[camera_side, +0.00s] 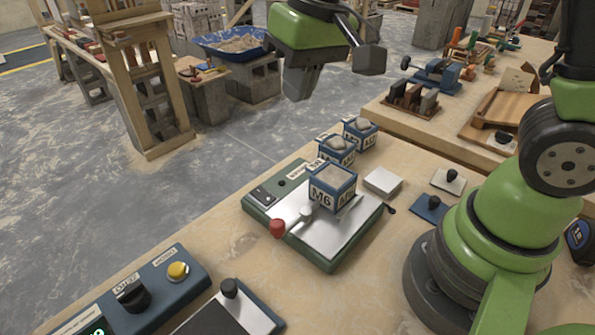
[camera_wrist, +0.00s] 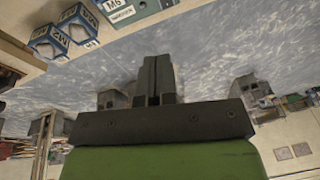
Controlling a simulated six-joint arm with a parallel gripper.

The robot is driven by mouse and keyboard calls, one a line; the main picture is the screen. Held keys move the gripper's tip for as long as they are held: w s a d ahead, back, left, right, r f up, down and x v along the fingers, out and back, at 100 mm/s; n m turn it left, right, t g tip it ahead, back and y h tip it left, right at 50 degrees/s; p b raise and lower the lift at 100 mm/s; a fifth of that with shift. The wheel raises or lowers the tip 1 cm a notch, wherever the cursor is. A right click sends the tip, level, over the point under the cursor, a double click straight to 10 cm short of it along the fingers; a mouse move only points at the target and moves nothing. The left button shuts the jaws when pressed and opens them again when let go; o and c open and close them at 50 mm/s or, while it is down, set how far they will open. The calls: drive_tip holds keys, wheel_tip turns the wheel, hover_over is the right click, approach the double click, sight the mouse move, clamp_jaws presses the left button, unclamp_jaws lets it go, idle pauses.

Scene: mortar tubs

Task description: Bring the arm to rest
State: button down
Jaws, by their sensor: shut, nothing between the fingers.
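My gripper (camera_side: 300,84) hangs high in the air at the top of the side view, above the floor beyond the bench. It is clear of everything. In the wrist view its two dark fingers (camera_wrist: 153,80) are together with nothing between them. The tub marked M6 (camera_side: 331,188) stands upright on the metal plate of a green device (camera_side: 327,250). Two more blue-edged tubs, a nearer one (camera_side: 336,151) and a farther one (camera_side: 360,135), stand behind it. In the wrist view the M2 tub (camera_wrist: 47,42) and its neighbour (camera_wrist: 78,24) show at top left.
A red-knobbed lever (camera_side: 278,228) sits at the device's front. A blue control box (camera_side: 155,290) with a yellow button is at lower left. A white block (camera_side: 383,182) and knobbed plates lie right of the tubs. A wooden rack (camera_side: 150,85) and blue barrow (camera_side: 234,42) stand beyond.

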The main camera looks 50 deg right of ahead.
drive_tip(key=s+d+r+m+t, duration=0.1)
drive_tip(key=s+r+t, duration=0.1)
drive_tip(key=s, duration=0.5)
drive_tip(key=s+d+r+m+t+y, duration=0.1)
drive_tip(key=s+r+t, duration=0.1)
drive_tip(key=s+r, duration=0.3)
drive_tip(key=shift+s+d+t, duration=0.3)
drive_tip(key=shift+s+d, duration=0.1)
drive_tip(key=shift+s, duration=0.8)
drive_tip(key=shift+r, duration=0.1)
